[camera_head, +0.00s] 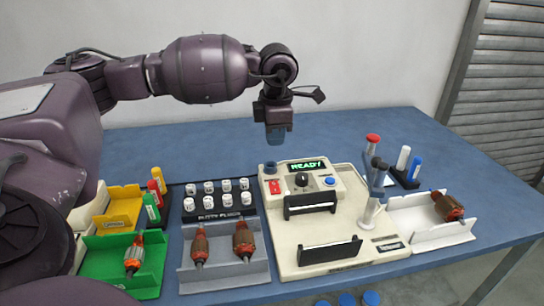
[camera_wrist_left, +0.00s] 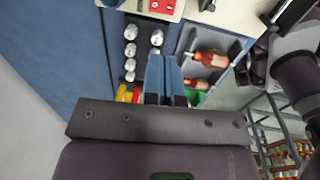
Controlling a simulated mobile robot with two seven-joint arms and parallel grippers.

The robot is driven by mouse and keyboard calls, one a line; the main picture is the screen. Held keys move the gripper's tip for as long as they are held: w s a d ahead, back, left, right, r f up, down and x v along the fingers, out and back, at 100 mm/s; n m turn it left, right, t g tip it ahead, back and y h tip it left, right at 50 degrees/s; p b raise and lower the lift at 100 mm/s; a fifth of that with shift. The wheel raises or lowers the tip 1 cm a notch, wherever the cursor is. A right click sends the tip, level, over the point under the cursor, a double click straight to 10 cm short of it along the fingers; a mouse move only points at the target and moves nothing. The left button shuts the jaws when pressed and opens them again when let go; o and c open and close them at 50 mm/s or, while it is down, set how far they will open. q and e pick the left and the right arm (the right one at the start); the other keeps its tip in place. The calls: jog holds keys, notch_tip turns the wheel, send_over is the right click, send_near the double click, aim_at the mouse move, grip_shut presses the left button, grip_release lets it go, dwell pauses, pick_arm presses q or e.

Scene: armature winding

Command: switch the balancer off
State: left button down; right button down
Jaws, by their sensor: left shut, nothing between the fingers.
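The balancer (camera_head: 290,240) is a cream machine on the blue table. Its console has a lit green display (camera_head: 307,165) reading READY, a red switch (camera_head: 275,187), a black knob (camera_head: 302,180) and a blue button (camera_head: 329,181). My left gripper (camera_head: 276,138) hangs above and behind the console, pointing down, apart from it. Its blue fingers are together and empty; they also show in the left wrist view (camera_wrist_left: 162,72). In that view part of the red switch (camera_wrist_left: 162,5) shows at the top edge. My right gripper is not in view.
A grey-blue upright (camera_head: 375,190) and a red-topped post (camera_head: 372,143) rise at the balancer's right. White weights (camera_head: 226,185) stand in a black rack on the left. Trays with armatures (camera_head: 243,240) sit at left and right. The table's back is clear.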

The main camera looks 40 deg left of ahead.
aim_at(273, 184)
pick_arm(q)
jog(key=shift+w+a, duration=0.2)
jog(key=shift+a, duration=0.05)
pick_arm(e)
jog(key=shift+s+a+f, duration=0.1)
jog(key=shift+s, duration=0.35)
